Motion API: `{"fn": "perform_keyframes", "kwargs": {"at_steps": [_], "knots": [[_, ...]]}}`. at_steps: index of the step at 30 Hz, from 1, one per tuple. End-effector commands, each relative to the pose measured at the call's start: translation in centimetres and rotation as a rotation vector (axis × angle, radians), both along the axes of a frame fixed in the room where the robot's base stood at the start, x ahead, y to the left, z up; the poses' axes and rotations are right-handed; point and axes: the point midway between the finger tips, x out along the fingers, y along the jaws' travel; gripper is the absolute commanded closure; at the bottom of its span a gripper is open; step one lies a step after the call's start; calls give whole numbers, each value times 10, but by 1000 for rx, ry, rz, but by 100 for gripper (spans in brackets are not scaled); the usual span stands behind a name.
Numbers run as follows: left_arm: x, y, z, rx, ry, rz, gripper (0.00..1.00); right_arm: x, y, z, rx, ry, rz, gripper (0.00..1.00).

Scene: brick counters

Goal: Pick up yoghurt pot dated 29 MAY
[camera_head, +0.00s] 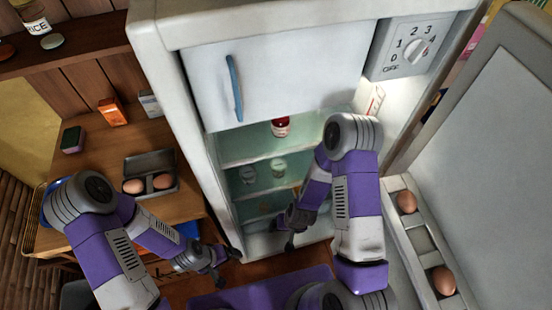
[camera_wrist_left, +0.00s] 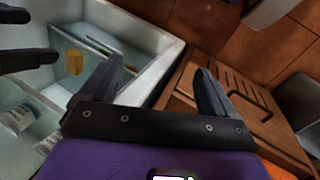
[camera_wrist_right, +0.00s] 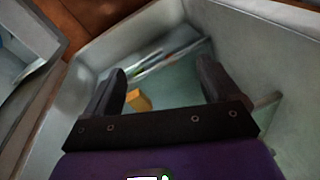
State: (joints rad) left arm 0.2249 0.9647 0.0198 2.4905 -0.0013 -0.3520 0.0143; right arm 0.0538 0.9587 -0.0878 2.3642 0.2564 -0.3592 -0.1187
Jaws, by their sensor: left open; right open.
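Two small pale pots stand on the middle shelf of the open fridge in the head view: a left pot (camera_head: 247,174) and a right pot (camera_head: 278,169). Their print is too small to read, so I cannot tell which bears 29 MAY. A pale pot (camera_wrist_left: 17,122) with dark print also shows at the left of the left wrist view. My left gripper (camera_head: 226,266) is open and empty, outside the fridge at its lower left. My right gripper (camera_head: 285,230) is open and empty at the fridge opening, below the pots; its fingers also show in the right wrist view (camera_wrist_right: 162,85).
A red jar (camera_head: 281,127) stands on the upper shelf. A yellow block (camera_wrist_right: 139,100) lies low in the fridge. The open fridge door (camera_head: 421,242) holds eggs at the right. A wooden table (camera_head: 186,205) with an egg box (camera_head: 150,161) stands left.

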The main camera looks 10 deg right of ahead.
Motion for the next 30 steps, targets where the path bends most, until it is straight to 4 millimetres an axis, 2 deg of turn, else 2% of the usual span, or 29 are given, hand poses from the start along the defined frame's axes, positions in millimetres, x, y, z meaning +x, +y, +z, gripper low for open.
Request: {"fn": "perform_keyframes", "kwargs": {"at_steps": [1,6,10,13,16,30], "knots": [[0,0,6,0,1,0,2,30,-6,10,-64,-58,-8,9],[0,0,14,0,1,0,0,118,-20,50,-234,-230,-76,9],[0,0,18,0,0,0,0,161,-19,83,-299,-327,-122,9],[0,0,19,0,0,0,0,179,-17,98,-320,-368,-145,9],[0,0,17,0,0,0,0,188,-17,101,-329,-385,-156,9],[0,0,-11,0,0,0,0,218,-30,48,-328,-385,-161,9]]}}
